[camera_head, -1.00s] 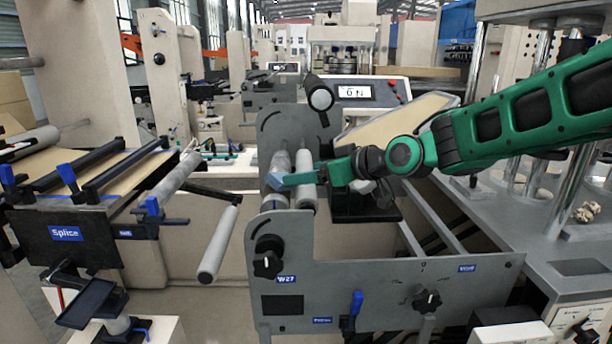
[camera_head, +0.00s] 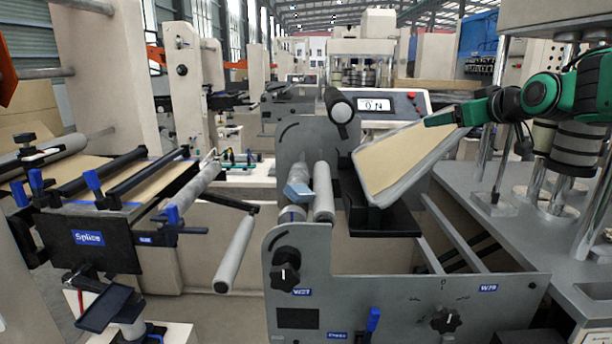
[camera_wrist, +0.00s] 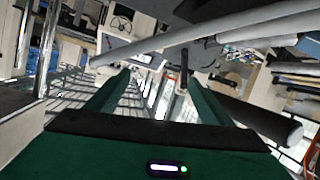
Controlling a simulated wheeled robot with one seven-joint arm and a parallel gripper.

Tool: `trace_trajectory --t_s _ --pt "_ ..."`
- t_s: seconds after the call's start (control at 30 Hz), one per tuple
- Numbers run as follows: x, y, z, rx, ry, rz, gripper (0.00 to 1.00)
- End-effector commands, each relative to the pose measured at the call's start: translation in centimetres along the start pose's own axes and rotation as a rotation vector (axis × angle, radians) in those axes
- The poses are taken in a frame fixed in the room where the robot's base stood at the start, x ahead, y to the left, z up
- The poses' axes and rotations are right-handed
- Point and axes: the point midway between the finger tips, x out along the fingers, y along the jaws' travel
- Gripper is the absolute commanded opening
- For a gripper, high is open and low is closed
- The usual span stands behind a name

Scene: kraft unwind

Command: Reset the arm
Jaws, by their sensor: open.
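My green gripper (camera_head: 440,121) is at the right of the head view, in front of the upper edge of a tan panel with a pale rim (camera_head: 402,162). In the wrist view my gripper (camera_wrist: 155,78) shows two green fingers spread apart with nothing between them. My folded arm reaches in from the right edge, above the grey machine bed. A light blue block (camera_head: 298,191) rests against the grey rollers (camera_head: 323,192) of the W27 machine frame (camera_head: 300,262), well left of my gripper.
The splice table (camera_head: 105,240) with blue clamps stands at left, with a pale roller (camera_head: 234,254) sticking out beside it. A display (camera_head: 376,105) stands behind the tan panel. Upright metal posts (camera_head: 502,160) and a grey bed (camera_head: 500,205) lie near my arm.

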Motion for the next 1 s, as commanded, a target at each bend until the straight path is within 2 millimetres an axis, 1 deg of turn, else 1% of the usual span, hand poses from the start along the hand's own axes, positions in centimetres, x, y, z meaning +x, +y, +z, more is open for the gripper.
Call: trace_trajectory --t_s 0.03,0.07,0.1,0.27,0.3,0.37,0.47,0.5,0.57,0.6,0.67,0.7,0.77,0.8,0.87,0.9,1.0 --pt "-0.7 1.6 -0.4 0.002 0.002 0.03 0.74" --pt "-1.2 2.5 -0.6 0.004 0.002 0.047 0.74" --pt "-1.4 2.1 0.9 0.018 -0.036 0.048 0.74" --pt "-3.2 2.1 6.2 0.078 -0.178 0.076 0.74" --pt "-3.7 2.0 7.7 0.096 -0.216 0.084 0.74" --pt "-4.7 2.0 9.9 0.125 -0.276 0.097 0.74" --pt "-7.0 1.7 14.3 0.185 -0.392 0.124 0.74" --pt "-8.2 1.5 16.4 0.214 -0.446 0.136 0.74" --pt "-10.2 1.1 19.5 0.263 -0.531 0.157 0.74" --pt "-11.7 0.8 21.6 0.298 -0.59 0.171 0.74" --pt "-14.1 0.1 24.7 0.352 -0.677 0.191 0.74" --pt "-15.7 -0.4 26.7 0.388 -0.734 0.204 0.74" --pt "-18.2 -1.3 29.6 0.446 -0.82 0.226 0.74" --pt "-20.0 -2.0 31.4 0.483 -0.877 0.238 0.74" --pt "-22.6 -3.2 34.0 0.541 -0.959 0.256 0.74" --pt "-24.3 -4.0 35.4 0.576 -1.01 0.267 0.74" --pt "-28.0 -5.8 38.4 0.657 -1.122 0.292 0.74"
